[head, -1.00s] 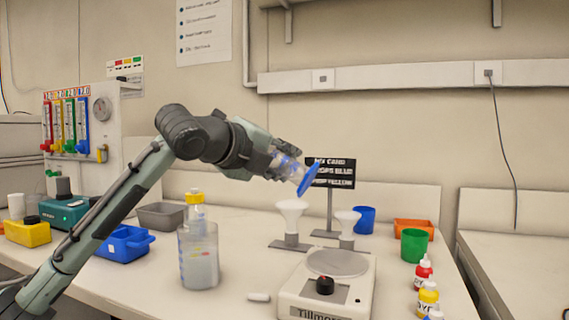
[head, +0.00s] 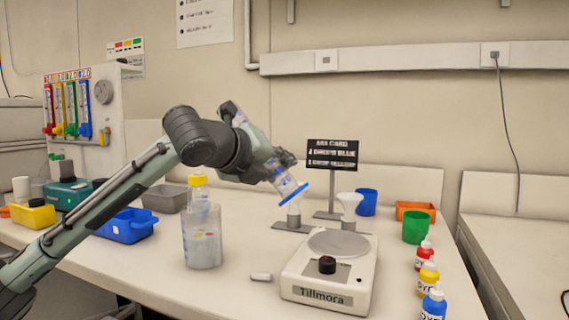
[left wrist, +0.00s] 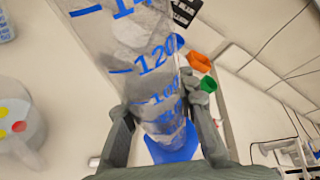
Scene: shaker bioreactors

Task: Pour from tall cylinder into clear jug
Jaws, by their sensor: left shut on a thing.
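My left gripper (head: 268,172) is shut on the tall cylinder (head: 287,183), a clear tube with blue markings and a blue base. The cylinder is tilted, its base toward the lower right and its upper end partly hidden behind my arm. In the left wrist view the tall cylinder (left wrist: 140,60) fills the middle between the fingers of the left gripper (left wrist: 165,130). The clear jug (head: 203,246) stands upright on the bench, left of and below the gripper, with coloured dots on its side. My right gripper is not in view.
A yellow-capped bottle (head: 198,182) stands behind the jug. Dye bottles (head: 428,274) line the right edge. A blue bin (head: 126,228) is left.

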